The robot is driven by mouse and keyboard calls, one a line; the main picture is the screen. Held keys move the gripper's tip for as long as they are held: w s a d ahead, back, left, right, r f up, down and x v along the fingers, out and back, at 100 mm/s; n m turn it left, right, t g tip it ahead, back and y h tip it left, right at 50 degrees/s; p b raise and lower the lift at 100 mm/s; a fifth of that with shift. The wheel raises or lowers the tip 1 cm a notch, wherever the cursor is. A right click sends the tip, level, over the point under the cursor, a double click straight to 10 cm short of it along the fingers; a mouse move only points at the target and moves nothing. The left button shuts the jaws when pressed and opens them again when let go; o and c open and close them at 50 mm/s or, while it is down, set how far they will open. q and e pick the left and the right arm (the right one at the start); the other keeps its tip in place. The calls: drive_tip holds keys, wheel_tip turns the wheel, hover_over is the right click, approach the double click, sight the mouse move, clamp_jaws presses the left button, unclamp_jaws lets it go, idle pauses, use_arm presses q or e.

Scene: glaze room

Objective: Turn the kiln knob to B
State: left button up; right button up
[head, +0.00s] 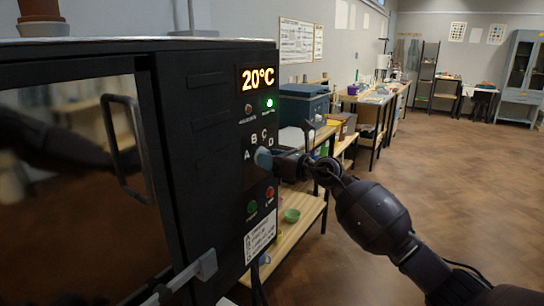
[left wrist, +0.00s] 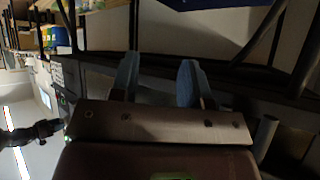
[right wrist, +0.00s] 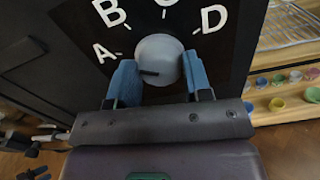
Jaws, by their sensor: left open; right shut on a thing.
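The kiln (head: 205,130) is a dark cabinet on the left of the head view, with a control panel on its right-hand face. The round grey kiln knob (right wrist: 160,58) sits on that panel under the letters A, B, C and D. Its dark pointer line points left, roughly toward A. My right gripper (head: 265,158) is shut on the knob, with a blue finger on either side of it in the right wrist view (right wrist: 156,82). In the head view the fingers hide most of the knob. My left gripper (left wrist: 158,78) is open and empty in the left wrist view.
Green (head: 251,207) and red (head: 270,193) buttons sit below the knob. A door handle (head: 128,150) stands out on the left. Low shelves (head: 285,232) stand behind; the wooden floor at right is free.

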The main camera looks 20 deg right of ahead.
use_arm(q)
drive_tip(key=r+p, duration=0.1)
drive_tip(key=p, duration=0.1)
drive_tip(key=r+p, duration=0.2)
drive_tip(key=s+r+p, duration=0.1)
drive_tip(key=p, duration=0.1)
drive_tip(key=shift+a+r, duration=0.2)
drive_tip(key=shift+a, duration=0.1)
use_arm(e)
drive_tip(key=m, duration=0.7)
drive_tip(key=shift+r, duration=0.1)
drive_tip(key=o, duration=0.9)
use_arm(q)
drive_tip(key=shift+r, duration=0.1)
drive_tip(key=shift+s+a+r+p, duration=0.1)
drive_tip(key=shift+s+p, duration=0.3)
drive_tip(key=shift+p, duration=0.2)
use_arm(e)
drive_tip(key=v, duration=1)
drive_tip(key=shift+s+d, duration=0.25)
drive_tip(key=shift+s, duration=0.1)
